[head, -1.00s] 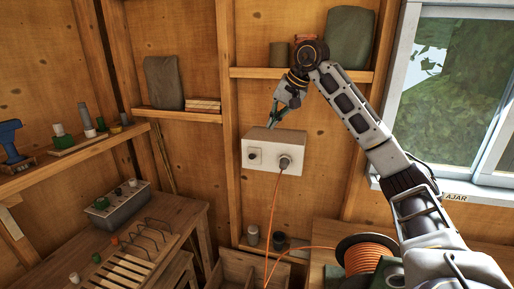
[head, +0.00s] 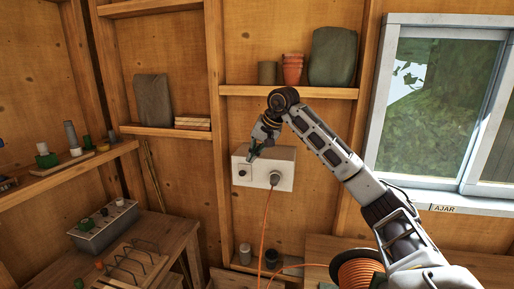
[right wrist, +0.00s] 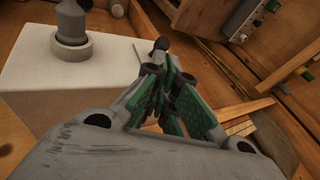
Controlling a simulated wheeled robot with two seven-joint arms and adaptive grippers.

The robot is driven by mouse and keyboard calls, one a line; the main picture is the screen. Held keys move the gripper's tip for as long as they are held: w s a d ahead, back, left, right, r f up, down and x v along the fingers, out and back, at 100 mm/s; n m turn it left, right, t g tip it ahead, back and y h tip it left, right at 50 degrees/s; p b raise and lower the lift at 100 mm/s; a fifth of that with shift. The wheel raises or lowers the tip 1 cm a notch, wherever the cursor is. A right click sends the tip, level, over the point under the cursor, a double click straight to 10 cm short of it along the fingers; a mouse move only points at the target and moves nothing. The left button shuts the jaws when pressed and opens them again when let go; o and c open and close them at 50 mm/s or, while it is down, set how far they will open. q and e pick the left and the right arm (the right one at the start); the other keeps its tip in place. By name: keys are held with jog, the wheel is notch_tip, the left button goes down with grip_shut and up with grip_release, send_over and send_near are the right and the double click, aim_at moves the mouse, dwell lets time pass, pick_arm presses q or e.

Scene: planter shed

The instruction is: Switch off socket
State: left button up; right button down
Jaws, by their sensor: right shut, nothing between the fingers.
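The socket (head: 284,169) is a white box on the wooden wall, with a dark round switch (head: 242,172) on its left and a grey plug (head: 275,179) on its right. An orange cord (head: 266,225) hangs from the plug. My right gripper (head: 250,158) is shut and empty, at the upper left front of the socket, close above the switch. In the right wrist view, the closed green fingers (right wrist: 160,80) point at a dark knob (right wrist: 162,44) near the edge of the white box (right wrist: 110,70). I cannot tell whether they touch it. My left gripper is not in view.
A shelf (head: 300,92) with pots and a dark green bag runs above the socket. An orange cable reel (head: 358,270) stands below my right arm. A grey box (head: 103,225) sits on the workbench at left. A window (head: 440,110) is at right.

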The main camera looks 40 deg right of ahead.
aim_at(247, 164)
jog(key=x, duration=0.5)
jog(key=shift+w+f, duration=0.1)
jog(key=shift+f, duration=0.15)
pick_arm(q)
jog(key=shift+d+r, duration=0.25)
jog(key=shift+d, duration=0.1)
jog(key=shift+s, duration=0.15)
pick_arm(e)
jog(key=shift+w, duration=0.1)
